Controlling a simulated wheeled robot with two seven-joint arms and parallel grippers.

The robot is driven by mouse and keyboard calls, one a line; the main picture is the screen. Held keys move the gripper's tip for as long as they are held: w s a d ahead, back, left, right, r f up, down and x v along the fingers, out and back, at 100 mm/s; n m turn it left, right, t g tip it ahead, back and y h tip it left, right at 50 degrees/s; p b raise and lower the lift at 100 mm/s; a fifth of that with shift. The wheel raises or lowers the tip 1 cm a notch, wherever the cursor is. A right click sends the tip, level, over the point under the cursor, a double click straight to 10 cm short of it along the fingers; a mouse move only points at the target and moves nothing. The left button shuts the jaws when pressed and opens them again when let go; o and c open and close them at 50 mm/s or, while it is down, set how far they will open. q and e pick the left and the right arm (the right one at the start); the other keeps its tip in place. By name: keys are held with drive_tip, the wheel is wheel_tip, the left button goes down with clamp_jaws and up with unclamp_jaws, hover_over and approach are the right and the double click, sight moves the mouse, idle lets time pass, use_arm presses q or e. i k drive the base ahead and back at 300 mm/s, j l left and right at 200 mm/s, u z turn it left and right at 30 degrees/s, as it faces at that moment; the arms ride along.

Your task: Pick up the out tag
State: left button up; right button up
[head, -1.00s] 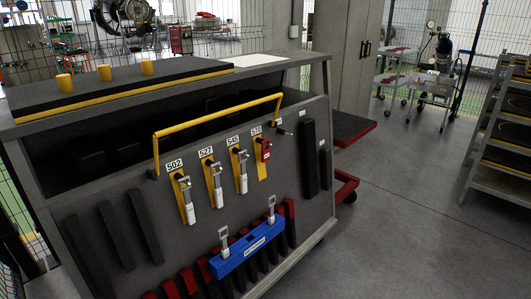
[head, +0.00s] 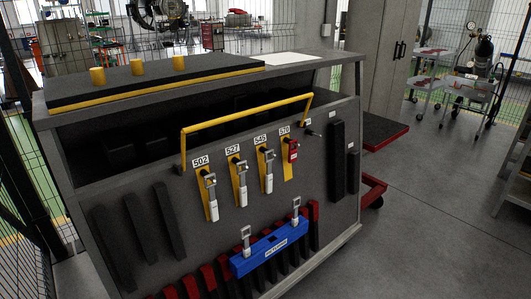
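A small red tag (head: 293,151) hangs on the yellow strip under the number 570 or 578, the last digit being hard to read, on the front panel of a grey cart (head: 335,235). It is likely the out tag, but its lettering is too small to read. Silver and white pieces hang at the plates 502 (head: 212,198), 527 (head: 242,183) and 545 (head: 268,172). Neither of my grippers is in view.
A yellow handle bar (head: 245,118) juts out above the tags. A blue bar (head: 270,251) with two upright metal clips sits below, over red and black slots. A black board with yellow pegs (head: 138,67) lies on top. Open floor (head: 430,220) is at the right.

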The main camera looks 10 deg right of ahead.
sight(292, 154)
drive_tip(key=i+l+u, duration=0.15)
drive_tip(key=l+u, duration=0.15)
drive_tip(key=i+l+u, duration=0.1)
drive_tip(key=l+u, duration=0.2)
drive_tip(key=l, duration=0.2)
drive_tip(key=i+l+u, duration=0.15)
drive_tip(key=l, duration=0.5)
drive_tip(key=l+u, duration=0.15)
drive_tip(key=l, duration=0.5)
drive_tip(key=i+l+u, duration=0.15)
drive_tip(key=l, duration=1.65)
drive_tip(key=i+l, duration=0.1)
drive_tip(key=l, duration=1)
